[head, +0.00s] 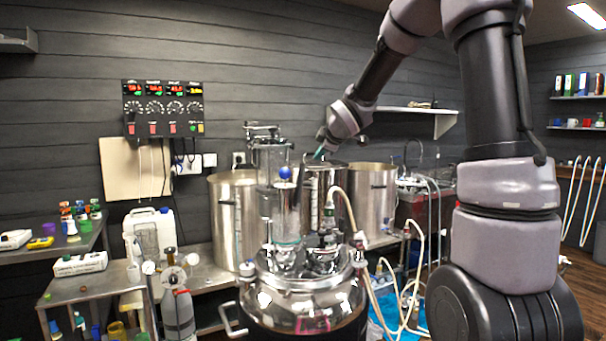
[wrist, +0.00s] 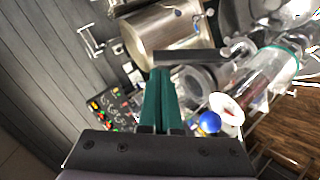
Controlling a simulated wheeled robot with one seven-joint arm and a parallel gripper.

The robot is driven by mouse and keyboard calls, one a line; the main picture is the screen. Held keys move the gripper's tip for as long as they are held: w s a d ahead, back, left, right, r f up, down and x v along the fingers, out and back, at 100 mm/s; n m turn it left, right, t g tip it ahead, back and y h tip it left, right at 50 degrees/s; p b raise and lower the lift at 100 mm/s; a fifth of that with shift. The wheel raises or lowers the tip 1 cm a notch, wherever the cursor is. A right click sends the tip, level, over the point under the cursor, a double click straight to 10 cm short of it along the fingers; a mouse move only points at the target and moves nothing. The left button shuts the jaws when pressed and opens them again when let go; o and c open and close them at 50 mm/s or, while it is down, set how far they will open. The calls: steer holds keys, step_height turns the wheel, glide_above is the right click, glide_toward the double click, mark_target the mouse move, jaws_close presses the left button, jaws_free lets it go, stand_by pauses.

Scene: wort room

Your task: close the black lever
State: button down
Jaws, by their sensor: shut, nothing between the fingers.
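The black lever (wrist: 190,57) shows in the wrist view as a dark straight bar, lying across the picture just beyond my fingertips. Its right end meets a pale metal fitting (wrist: 236,50). My gripper (wrist: 161,72) has its two teal fingers together with nothing between them, the tips very close to the left part of the bar; I cannot tell whether they touch. In the head view my gripper (head: 319,154) points down above the steel and glass vessel (head: 303,290). The lever is too small to pick out surely there.
Steel pots (head: 236,215) stand behind. A control panel (head: 162,107) hangs on the wall. Pale hoses (head: 350,210) loop at the vessel's right.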

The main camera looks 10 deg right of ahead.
mark_target(303, 173)
steer(key=s+a+f+n+y, duration=0.2)
steer(key=s+a+n+y, duration=0.1)
steer(key=s, duration=0.3)
steer(key=shift+t, duration=0.4)
steer(key=x, duration=0.4)
steer(key=d+x, duration=0.1)
steer(key=x, duration=0.3)
steer(key=d+x, duration=0.1)
steer(key=x, duration=0.2)
steer(key=shift+w+a+f, duration=0.1)
steer(key=shift+w+f, duration=0.2)
steer(key=shift+w, duration=0.35)
steer(key=shift+w+f, duration=0.3)
steer(key=shift+w, duration=0.2)
steer(key=shift+w+d+m, duration=0.1)
steer(key=shift+d+m, duration=0.2)
